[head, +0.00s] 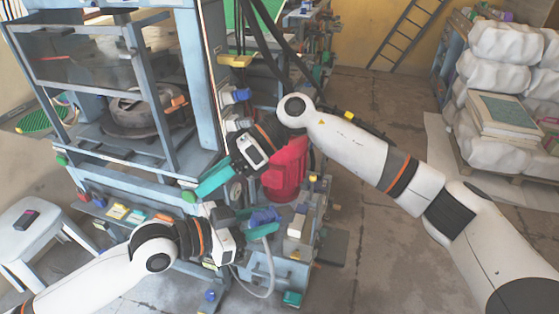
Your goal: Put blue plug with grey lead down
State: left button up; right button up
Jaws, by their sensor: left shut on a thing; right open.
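The blue plug (264,217) is between the teal fingers of my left gripper (260,222), which is shut on it. The plug is held in front of the press, over the low blue-grey unit. Its grey lead (272,262) hangs from the plug side and loops down in front of that unit. My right gripper (205,184) is open at the front lower corner of the press, up and to the left of the plug. I see nothing between its teal fingers, though the arm hides part of the view.
The press (208,70) with its open guard frame fills the left. A red housing (287,172) stands just behind the plug. A low blue-grey unit (283,268) lies below. A white stool (30,240) is at far left. Sacks (500,80) are stacked at right. Floor between is clear.

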jog(key=s+d+r+n+t+h, duration=0.1)
jog(key=s+d+n+h, duration=0.1)
jog(key=d+n+h, duration=0.25)
jog(key=n+t+h, duration=0.3)
jog(key=t+h, duration=0.1)
jog(key=h, duration=0.3)
send_near(280, 211)
jog(key=shift+m, duration=0.25)
jog(key=f, duration=0.9)
jog(key=shift+s+f, duration=0.2)
jog(key=shift+f, duration=0.2)
jog(key=c, duration=0.7)
pick_arm(q)
jog(key=o, duration=0.6)
jog(key=shift+c, duration=0.2)
pick_arm(e)
jog(key=shift+c, duration=1.2)
pick_arm(q)
jog(key=o, duration=0.5)
